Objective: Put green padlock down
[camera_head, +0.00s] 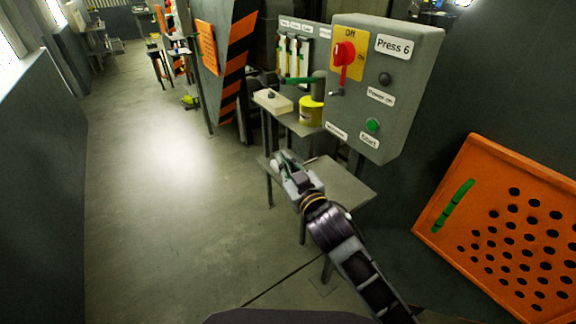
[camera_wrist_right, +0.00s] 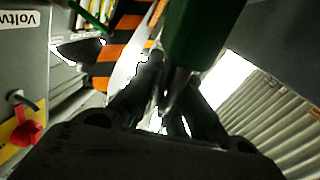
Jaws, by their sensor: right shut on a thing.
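The green padlock (camera_wrist_right: 200,35) fills the upper middle of the right wrist view, close to the camera. My right gripper (camera_wrist_right: 170,98) is shut on its metal shackle. In the head view my right gripper (camera_head: 283,163) is in front of the press stand, over the near left edge of the small grey table (camera_head: 345,188). The padlock is hard to make out there, with only a hint of green at the fingertips. The padlock appears held in the air. My left gripper is not in view.
A grey Press 6 control box (camera_head: 385,85) with a red switch (camera_head: 344,54) stands behind. A yellow container (camera_head: 311,112) and a pale block (camera_head: 272,101) sit on a higher shelf. An orange perforated board (camera_head: 500,225) is at right. The small table's visible top looks bare.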

